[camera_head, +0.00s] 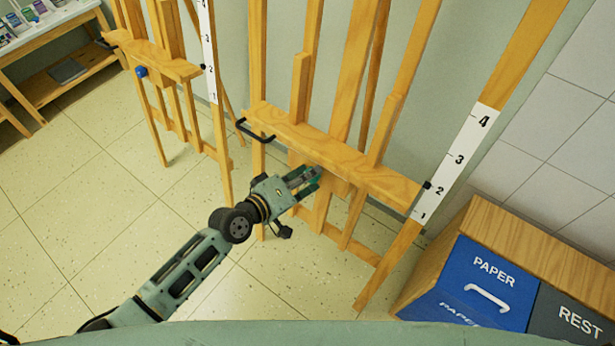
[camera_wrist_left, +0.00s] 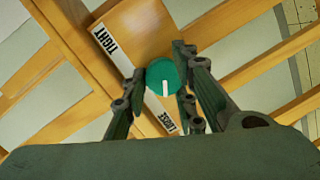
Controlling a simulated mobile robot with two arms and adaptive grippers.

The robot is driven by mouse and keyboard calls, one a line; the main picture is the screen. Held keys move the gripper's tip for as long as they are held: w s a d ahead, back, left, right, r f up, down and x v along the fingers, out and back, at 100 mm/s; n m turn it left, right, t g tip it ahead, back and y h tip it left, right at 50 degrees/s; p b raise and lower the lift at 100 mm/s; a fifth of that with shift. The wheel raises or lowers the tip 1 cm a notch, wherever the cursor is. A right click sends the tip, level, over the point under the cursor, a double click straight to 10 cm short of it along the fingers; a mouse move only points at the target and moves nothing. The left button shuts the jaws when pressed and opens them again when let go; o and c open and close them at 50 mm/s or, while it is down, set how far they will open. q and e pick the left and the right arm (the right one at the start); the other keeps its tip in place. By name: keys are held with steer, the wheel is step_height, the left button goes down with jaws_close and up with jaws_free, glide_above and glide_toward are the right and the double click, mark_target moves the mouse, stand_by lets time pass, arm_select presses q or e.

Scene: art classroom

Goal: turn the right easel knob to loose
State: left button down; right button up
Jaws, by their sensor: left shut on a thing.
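The right easel (camera_head: 340,158) is wooden, with a tray bar, a black handle and a numbered height scale. Its round green knob (camera_wrist_left: 161,73) sits on the wood, with a white pointer line directed down in the wrist view. A TIGHT label (camera_wrist_left: 104,38) is at the upper left of the knob and a LOOSE label (camera_wrist_left: 165,119) is below it; the pointer is toward LOOSE. My left gripper (camera_head: 304,181) is under the tray bar, its fingers on both sides of the knob and shut on it. My right gripper is not in view.
A left easel (camera_head: 165,66) with a blue knob (camera_head: 141,71) stands further back. A wooden bin cabinet with a blue PAPER bin (camera_head: 470,280) and a grey REST bin (camera_head: 568,318) is at the right. A shelf with paints is at the far left. Tiled floor at the left is clear.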

arm_select(q)
steer(key=shift+d+r, duration=0.25)
steer(key=shift+r, duration=0.1)
steer(key=c, duration=1.6)
jaws_free()
steer(key=shift+c, duration=0.2)
steer(key=shift+o, duration=0.4)
steer(key=shift+f, duration=0.1)
steer(key=shift+s+f, duration=0.1)
steer(key=v, duration=1.2)
steer(key=shift+r, duration=0.2)
